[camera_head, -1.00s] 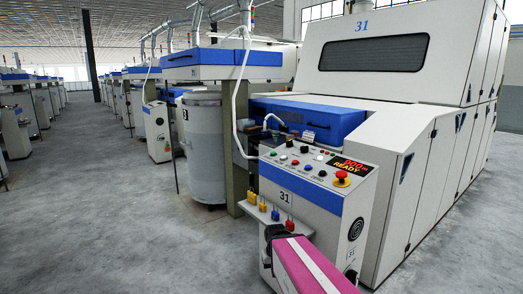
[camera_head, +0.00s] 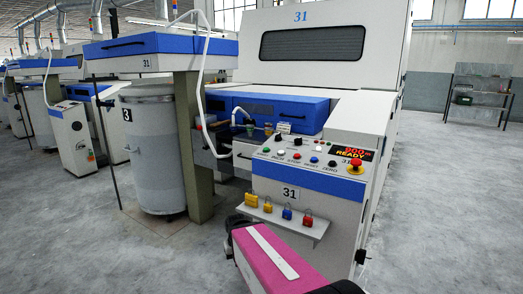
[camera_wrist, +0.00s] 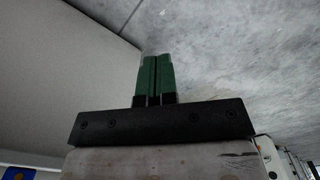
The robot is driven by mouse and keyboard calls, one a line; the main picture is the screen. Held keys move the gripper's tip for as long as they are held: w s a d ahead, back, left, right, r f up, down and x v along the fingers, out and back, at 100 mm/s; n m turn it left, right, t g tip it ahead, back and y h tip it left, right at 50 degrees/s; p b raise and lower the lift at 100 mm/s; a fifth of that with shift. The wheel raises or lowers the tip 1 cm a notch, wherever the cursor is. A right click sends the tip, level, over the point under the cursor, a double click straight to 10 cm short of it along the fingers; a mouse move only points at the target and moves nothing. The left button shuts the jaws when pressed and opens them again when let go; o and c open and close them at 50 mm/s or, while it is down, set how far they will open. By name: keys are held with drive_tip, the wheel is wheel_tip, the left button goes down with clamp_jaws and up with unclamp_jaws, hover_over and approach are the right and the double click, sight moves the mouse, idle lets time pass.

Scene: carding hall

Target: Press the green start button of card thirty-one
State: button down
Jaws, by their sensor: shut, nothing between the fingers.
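Card thirty-one (camera_head: 310,74) is a large white and blue machine marked 31. Its sloped control panel (camera_head: 312,172) faces me in the head view, with a label 31 below. A small green button (camera_head: 266,150) appears at the left end of the front button row, with white, red, blue and dark ones further right. A lit display (camera_head: 350,152) reads 900 and READY. A red mushroom button (camera_head: 356,165) on yellow sits at the panel's right. My gripper (camera_wrist: 155,72) shows in the wrist view, its green fingers shut and empty, apart from any button. The panel's buttons are not in that view.
A small shelf (camera_head: 318,231) with several padlocks juts from the panel's front. A tall grey can (camera_head: 155,155) stands to the left under a blue-edged deck (camera_head: 160,52). A rack (camera_head: 480,92) stands at the far right. Grey floor is open at right and lower left.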

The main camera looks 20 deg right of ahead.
wheel_tip(320, 180, up, 45)
drive_tip(key=m+t, duration=0.5)
drive_tip(key=t, duration=0.6)
hover_over(266, 149)
drive_tip(key=s+a, duration=0.2)
drive_tip(key=shift+w+d+y, duration=0.1)
drive_tip(key=shift+y, duration=0.2)
drive_tip(key=shift+w+d+f, duration=0.25)
drive_tip(key=shift+d+f, duration=0.05)
drive_tip(key=shift+f, duration=1.15)
drive_tip(key=shift+w+d+f, duration=0.2)
drive_tip(key=shift+d+f, duration=0.1)
drive_tip(key=shift+f, duration=1.1)
drive_tip(key=shift+w+d+f, duration=0.25)
drive_tip(key=shift+d+f, duration=0.05)
drive_tip(key=shift+f, duration=1.15)
drive_tip(key=shift+f, duration=0.1)
drive_tip(key=shift+f, duration=0.3)
